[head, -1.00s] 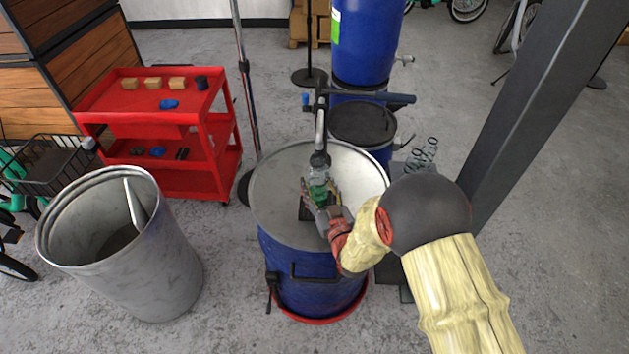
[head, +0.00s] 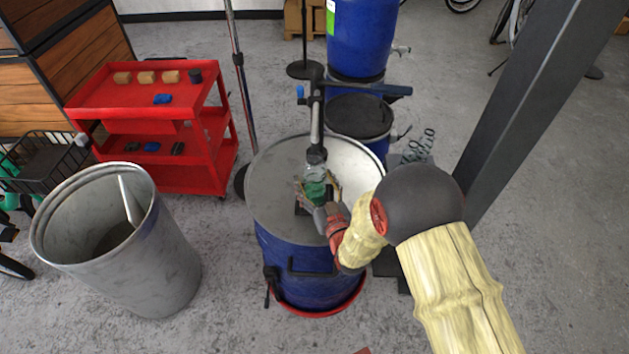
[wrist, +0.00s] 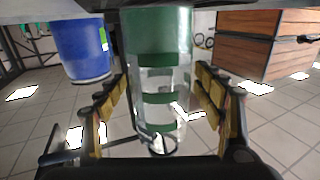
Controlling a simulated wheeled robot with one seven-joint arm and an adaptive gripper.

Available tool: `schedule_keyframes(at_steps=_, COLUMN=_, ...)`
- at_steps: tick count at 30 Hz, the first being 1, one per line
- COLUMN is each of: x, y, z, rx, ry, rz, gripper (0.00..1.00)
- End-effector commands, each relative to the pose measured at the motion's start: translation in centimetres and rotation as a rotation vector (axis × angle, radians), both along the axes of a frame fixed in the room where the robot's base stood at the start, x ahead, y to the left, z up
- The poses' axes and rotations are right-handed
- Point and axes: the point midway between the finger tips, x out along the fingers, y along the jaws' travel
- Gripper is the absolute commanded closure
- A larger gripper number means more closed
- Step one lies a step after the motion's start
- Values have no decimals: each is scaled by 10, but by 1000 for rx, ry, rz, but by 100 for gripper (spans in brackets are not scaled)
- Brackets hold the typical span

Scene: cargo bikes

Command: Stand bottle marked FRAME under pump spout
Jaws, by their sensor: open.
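A clear and green bottle (head: 314,186) is upright over the lid of a blue drum (head: 300,262), directly below the pump pipe (head: 316,128) as the head view shows it. The pipe's lower end overlaps the bottle's top, so I cannot tell the gap. My gripper (head: 322,203) is open around the bottle's lower part. In the wrist view the bottle (wrist: 160,75) fills the middle, between the two open yellow-padded fingers (wrist: 165,105), with space visible at its sides. No FRAME marking is readable. A dark pad (head: 301,201) shows beside the bottle; its base is hidden.
A pump handle (head: 375,90) sticks out right above the drum. A blue barrel (head: 360,40) and a dark-lidded drum (head: 358,120) stand behind. A grey bin (head: 110,240) and red cart (head: 150,125) are left. A dark post (head: 535,110) rises on the right.

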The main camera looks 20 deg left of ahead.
Motion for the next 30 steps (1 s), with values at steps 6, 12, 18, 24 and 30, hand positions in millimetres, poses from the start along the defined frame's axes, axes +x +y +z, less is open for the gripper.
schedule_keyframes(at_steps=6, x=0, y=0, z=2, rx=0, ry=0, rz=0, gripper=31)
schedule_keyframes(at_steps=12, x=-17, y=-13, z=3, rx=-2, ry=3, rz=-1, gripper=31)
schedule_keyframes(at_steps=18, x=-52, y=-38, z=4, rx=-1, ry=3, rz=-1, gripper=31)
schedule_keyframes(at_steps=24, x=-80, y=-59, z=3, rx=0, ry=1, rz=0, gripper=31)
schedule_keyframes(at_steps=30, x=-95, y=-69, z=3, rx=-1, ry=1, rz=0, gripper=31)
